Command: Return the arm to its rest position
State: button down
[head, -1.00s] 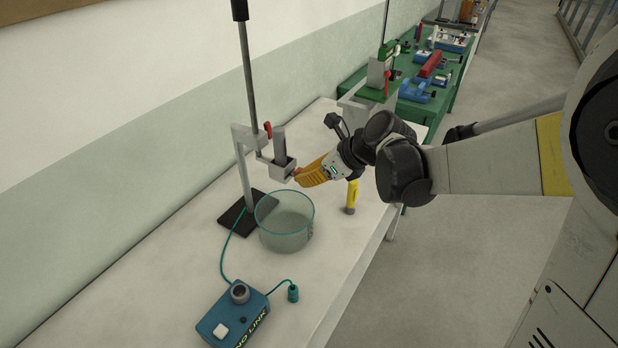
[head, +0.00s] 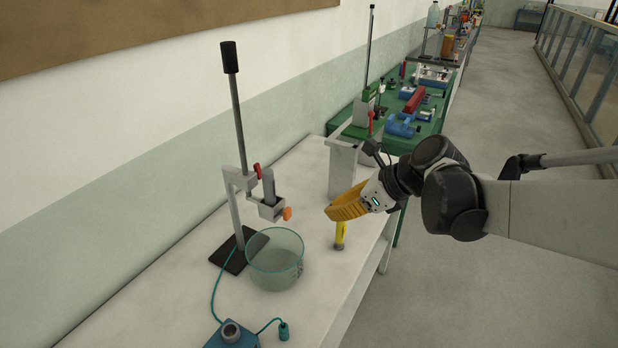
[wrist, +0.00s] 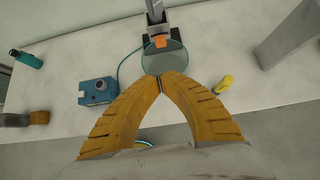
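My gripper (head: 330,212) has two yellow ribbed fingers and is above the white bench, to the right of the clamp stand and apart from it. In the wrist view its fingertips (wrist: 161,86) meet, with nothing seen between them. The arm is stretched out from the right of the head view. The clamp stand (head: 236,190) holds a grey clamp (head: 270,205) with an orange knob (head: 287,213); this knob also shows in the wrist view (wrist: 161,41), just beyond the fingertips.
A glass bowl (head: 275,262) stands by the stand's base. A yellow-and-black cylinder (head: 340,236) stands on the white bench (head: 150,315) below my gripper. A blue box (head: 232,338) with a cable is at the front. A green table (head: 400,143) is behind; the floor at right is clear.

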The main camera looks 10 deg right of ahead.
jog(key=s+d+f+n+h+b, duration=0.2)
jog(key=s+n, duration=0.6)
jog(key=n, duration=0.4)
jog(key=s+d+f+n+t+h+b, duration=0.1)
jog(key=s+d+f+n+h+b, duration=0.2)
jog(key=n, duration=1)
jog(key=s+f+h+b, duration=0.2)
jog(key=s+f+b, duration=0.2)
jog(key=s+f, duration=0.1)
jog(key=shift+s+d+n+t, duration=0.3)
jog(key=shift+s, duration=0.25)
jog(key=shift+f, duration=0.1)
dwell(0.8)
